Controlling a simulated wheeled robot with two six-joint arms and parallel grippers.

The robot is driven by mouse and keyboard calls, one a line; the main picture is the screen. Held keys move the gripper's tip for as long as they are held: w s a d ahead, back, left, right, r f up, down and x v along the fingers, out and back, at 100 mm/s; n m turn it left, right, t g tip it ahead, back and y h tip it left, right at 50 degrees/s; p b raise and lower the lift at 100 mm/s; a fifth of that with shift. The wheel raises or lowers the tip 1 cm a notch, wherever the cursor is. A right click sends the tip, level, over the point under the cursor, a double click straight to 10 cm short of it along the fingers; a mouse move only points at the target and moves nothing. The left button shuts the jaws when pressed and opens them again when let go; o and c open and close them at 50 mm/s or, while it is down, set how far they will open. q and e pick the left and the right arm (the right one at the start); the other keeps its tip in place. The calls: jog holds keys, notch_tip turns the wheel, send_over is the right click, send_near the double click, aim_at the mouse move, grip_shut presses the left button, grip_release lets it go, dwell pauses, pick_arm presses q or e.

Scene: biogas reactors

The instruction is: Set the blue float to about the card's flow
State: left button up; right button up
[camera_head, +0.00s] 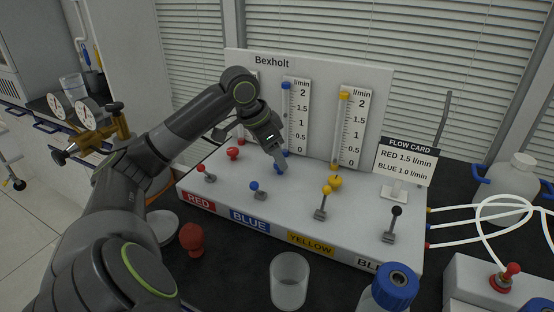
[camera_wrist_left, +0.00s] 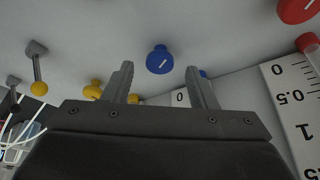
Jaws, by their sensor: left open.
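The blue float (camera_head: 286,86) sits at the top of the blue tube, slightly above the 2 mark of its scale (camera_head: 299,115). The flow card (camera_head: 405,160) reads RED 1.5 l/min and BLUE 1.0 l/min. My left gripper (camera_head: 276,158) is above the panel at the round blue knob (camera_head: 279,169), which it partly hides. In the left wrist view the blue knob (camera_wrist_left: 159,60) with a white pointer line appears between and beyond the open, empty fingers (camera_wrist_left: 160,80); contact is not visible. My right gripper is out of view.
The blue lever (camera_head: 256,189), red lever (camera_head: 206,173), yellow lever (camera_head: 322,205) and black lever (camera_head: 393,225) stand along the panel front. The yellow knob (camera_head: 335,181) and red knob (camera_head: 233,153) flank the blue one. A glass beaker (camera_head: 289,281) and blue-capped bottle (camera_head: 393,285) stand in front.

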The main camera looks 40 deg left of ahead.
pick_arm(q)
jog(key=shift+x, duration=1)
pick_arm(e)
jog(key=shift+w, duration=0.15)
pick_arm(q)
jog(key=c, duration=1)
jog(key=shift+o, duration=0.2)
jog(key=shift+r, duration=0.1)
jog(key=p, duration=0.3)
jog(key=shift+r+m+p, duration=0.25)
jog(key=shift+m+p, duration=0.05)
jog(key=shift+m, duration=0.1)
jog(key=shift+f+m+h+p, duration=0.15)
jog(key=shift+m+h+p, duration=0.15)
jog(key=shift+p, duration=0.4)
jog(key=shift+f, duration=0.15)
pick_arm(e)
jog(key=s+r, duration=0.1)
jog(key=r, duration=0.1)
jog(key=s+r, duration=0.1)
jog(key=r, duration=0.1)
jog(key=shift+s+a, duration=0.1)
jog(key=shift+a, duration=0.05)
